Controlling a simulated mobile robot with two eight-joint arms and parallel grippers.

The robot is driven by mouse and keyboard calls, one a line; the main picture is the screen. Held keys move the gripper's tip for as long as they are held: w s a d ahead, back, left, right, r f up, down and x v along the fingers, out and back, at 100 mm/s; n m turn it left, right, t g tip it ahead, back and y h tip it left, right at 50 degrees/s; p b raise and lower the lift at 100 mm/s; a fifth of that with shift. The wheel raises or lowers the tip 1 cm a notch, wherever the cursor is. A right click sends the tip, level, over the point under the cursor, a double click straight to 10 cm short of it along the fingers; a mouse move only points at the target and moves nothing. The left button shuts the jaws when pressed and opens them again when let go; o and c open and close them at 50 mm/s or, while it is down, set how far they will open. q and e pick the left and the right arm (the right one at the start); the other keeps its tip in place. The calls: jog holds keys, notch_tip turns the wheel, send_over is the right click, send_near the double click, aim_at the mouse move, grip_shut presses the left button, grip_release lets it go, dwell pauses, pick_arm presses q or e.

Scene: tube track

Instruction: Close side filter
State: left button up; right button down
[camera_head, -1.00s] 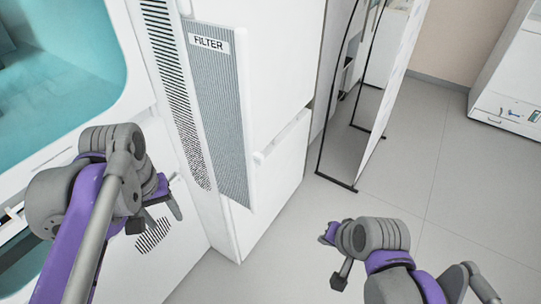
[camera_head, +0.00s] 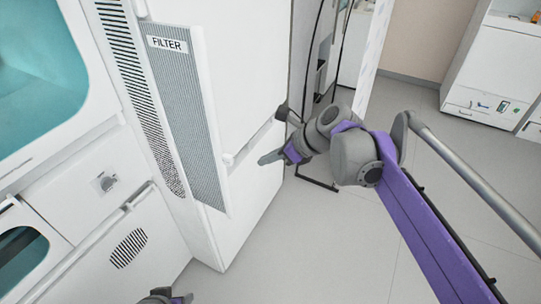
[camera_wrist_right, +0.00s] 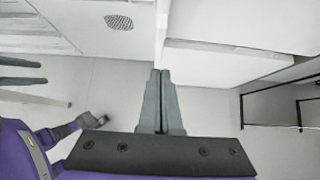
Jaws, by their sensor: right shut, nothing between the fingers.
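The side filter (camera_head: 185,115) is a tall grey mesh panel with a white edge and a FILTER label. It stands out at an angle from the white machine's side, with a slotted vent (camera_head: 135,95) showing to its left. My right gripper (camera_head: 268,158) is shut and empty, to the right of the panel and apart from it in the picture. Its closed fingers also show in the right wrist view (camera_wrist_right: 160,75), pointing toward white cabinet surfaces. My left gripper (camera_head: 168,297) shows only in part at the bottom edge, and its fingers are not clear.
A white cabinet (camera_head: 245,190) with a small protruding edge stands behind the panel and left of my right gripper. A dark-framed stand (camera_head: 318,184) is behind my right arm. Another white machine (camera_head: 490,75) is at the far right.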

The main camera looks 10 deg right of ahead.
aim_at(194, 141)
jog(key=w+a+f, duration=0.1)
jog(key=a, duration=0.1)
jog(key=w+a+f, duration=0.1)
jog(key=w+a, duration=0.1)
jog(key=w+a+f, duration=0.1)
jog(key=a+f, duration=0.1)
jog(key=shift+w+a+p, duration=0.3)
jog(key=shift+w, duration=0.05)
jog(key=w+a, duration=0.3)
jog(key=a, duration=0.1)
jog(key=w+a, duration=0.3)
jog(key=a, duration=0.1)
jog(key=w+a+p, duration=0.1)
jog(key=w+a, duration=0.2)
jog(key=a, duration=0.2)
jog(key=shift+w, duration=0.2)
jog(key=shift+r, duration=0.1)
